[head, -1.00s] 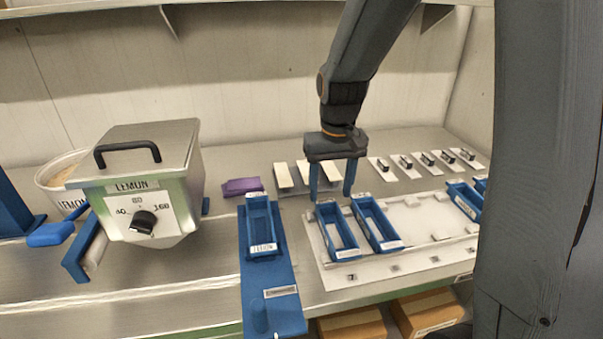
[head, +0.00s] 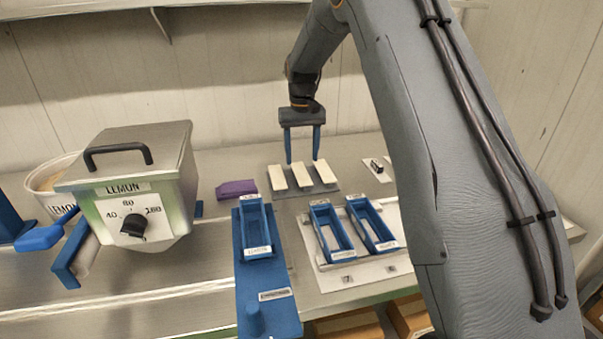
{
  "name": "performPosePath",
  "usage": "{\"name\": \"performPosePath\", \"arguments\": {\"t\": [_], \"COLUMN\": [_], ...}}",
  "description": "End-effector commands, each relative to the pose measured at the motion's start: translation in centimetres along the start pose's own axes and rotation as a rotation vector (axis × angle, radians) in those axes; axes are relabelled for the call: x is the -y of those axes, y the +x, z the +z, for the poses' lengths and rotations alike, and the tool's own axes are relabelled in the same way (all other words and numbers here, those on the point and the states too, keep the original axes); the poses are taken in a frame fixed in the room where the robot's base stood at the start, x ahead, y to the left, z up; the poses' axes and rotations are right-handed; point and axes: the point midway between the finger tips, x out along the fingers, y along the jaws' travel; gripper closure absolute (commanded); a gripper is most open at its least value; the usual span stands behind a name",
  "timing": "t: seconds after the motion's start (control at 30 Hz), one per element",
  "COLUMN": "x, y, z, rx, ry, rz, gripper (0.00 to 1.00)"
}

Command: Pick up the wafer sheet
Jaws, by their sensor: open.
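Several cream wafer sheets lie side by side on a grey plate (head: 327,187) at the back of the counter. I see a left wafer sheet (head: 277,178), a middle wafer sheet (head: 301,175) and a right wafer sheet (head: 325,172). My gripper (head: 303,160) is open and empty, fingers pointing down. Its fingertips appear over or just behind the middle sheet, one on each side of it in the picture. I cannot tell the exact height of the fingertips above the sheets.
A metal kettle labelled LEMON (head: 135,185) stands at the left. A purple block (head: 237,189) lies left of the plate. A blue tray (head: 257,228) sits on a blue board (head: 268,312). Two blue trays (head: 331,232) (head: 372,224) rest on a white board. My arm hides the right side.

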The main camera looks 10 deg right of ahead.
Motion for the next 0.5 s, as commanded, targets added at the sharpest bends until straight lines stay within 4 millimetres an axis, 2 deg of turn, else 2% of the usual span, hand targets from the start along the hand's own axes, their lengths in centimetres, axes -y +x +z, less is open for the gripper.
{"name": "performPosePath", "arguments": {"t": [0.3, 0.5], "x": [0.1, 0.1], "y": [3.8, 4.7], "z": [-0.3, -0.4], "rx": [0.002, -0.001], "ry": [0.0, 0.0], "rz": [0.0, 0.0], "gripper": [0.45, 0.45]}}
